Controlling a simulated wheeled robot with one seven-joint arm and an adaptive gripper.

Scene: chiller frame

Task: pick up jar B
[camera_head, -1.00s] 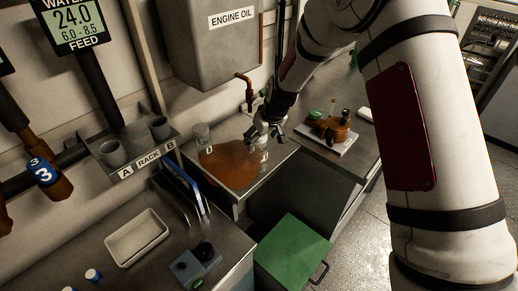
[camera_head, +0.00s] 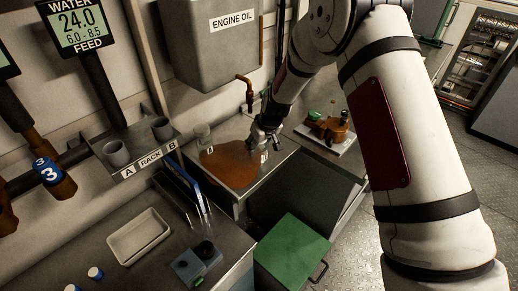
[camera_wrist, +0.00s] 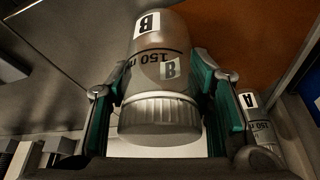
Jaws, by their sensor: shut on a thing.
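Jar B (camera_wrist: 160,48) is a clear jar with a ribbed lid, a white B label and a "150 ml" mark. In the wrist view it is between the two green-padded fingers of my gripper (camera_wrist: 158,80), which are shut on it. In the head view my gripper (camera_head: 262,140) is low over the steel bench and partly covers the jar, whose label (camera_head: 264,156) shows below it. I cannot tell whether the jar's base touches the bench.
Jar A (camera_wrist: 262,132) stands close by; it also shows in the head view (camera_head: 204,136). A brown-orange patch (camera_head: 230,168) covers part of the bench. A rack (camera_head: 135,160) with two cups marked A and B is at left. A device on a white base (camera_head: 335,140) is at right.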

